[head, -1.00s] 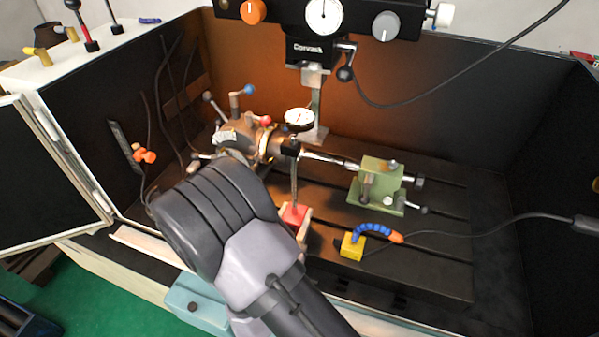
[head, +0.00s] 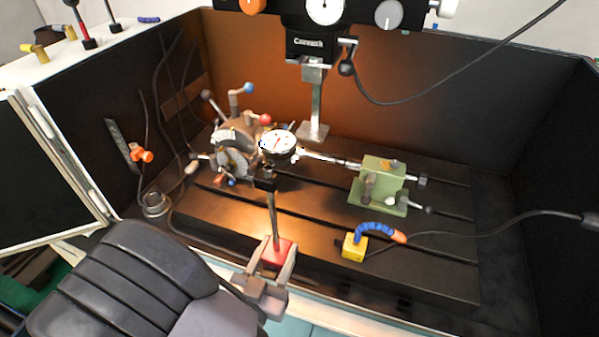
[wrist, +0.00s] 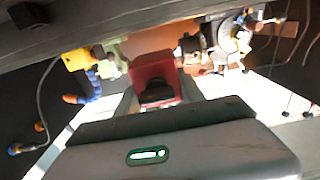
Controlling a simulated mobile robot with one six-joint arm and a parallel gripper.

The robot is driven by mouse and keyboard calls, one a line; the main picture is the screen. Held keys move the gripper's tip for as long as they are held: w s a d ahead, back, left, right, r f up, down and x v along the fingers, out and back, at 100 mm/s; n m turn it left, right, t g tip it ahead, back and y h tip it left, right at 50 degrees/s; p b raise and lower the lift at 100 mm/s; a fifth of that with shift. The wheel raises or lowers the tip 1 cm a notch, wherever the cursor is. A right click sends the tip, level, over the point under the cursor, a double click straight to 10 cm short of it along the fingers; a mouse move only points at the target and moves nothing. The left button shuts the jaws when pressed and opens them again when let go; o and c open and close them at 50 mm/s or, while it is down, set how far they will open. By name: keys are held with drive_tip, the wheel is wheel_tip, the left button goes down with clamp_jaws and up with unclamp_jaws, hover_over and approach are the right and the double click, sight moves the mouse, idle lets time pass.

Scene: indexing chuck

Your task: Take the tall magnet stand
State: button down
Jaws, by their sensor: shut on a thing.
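The tall magnet stand has a red base (head: 279,252), a dark upright post and a round white dial gauge (head: 278,143) at its top. It stands upright near the front edge of the machine table in the head view. My gripper (head: 270,270) is shut on the red base, one finger on each side. In the wrist view the red base (wrist: 154,75) sits between the two fingers. Whether the base is clear of the surface beneath is hard to tell.
The indexing chuck (head: 238,150) is behind on the left, the green tailstock (head: 382,182) to the right. A yellow block (head: 354,246) with a blue hose stands on the table's right front. The machine head (head: 315,45) hangs above. The open door (head: 50,165) is at left.

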drive_tip(key=r+p+v, duration=0.1)
drive_tip(key=p+v, duration=0.4)
drive_tip(key=v, duration=1.4)
drive_tip(key=shift+a+r+p, duration=0.15)
drive_tip(key=shift+a+p, duration=0.1)
drive_tip(key=shift+p, duration=0.1)
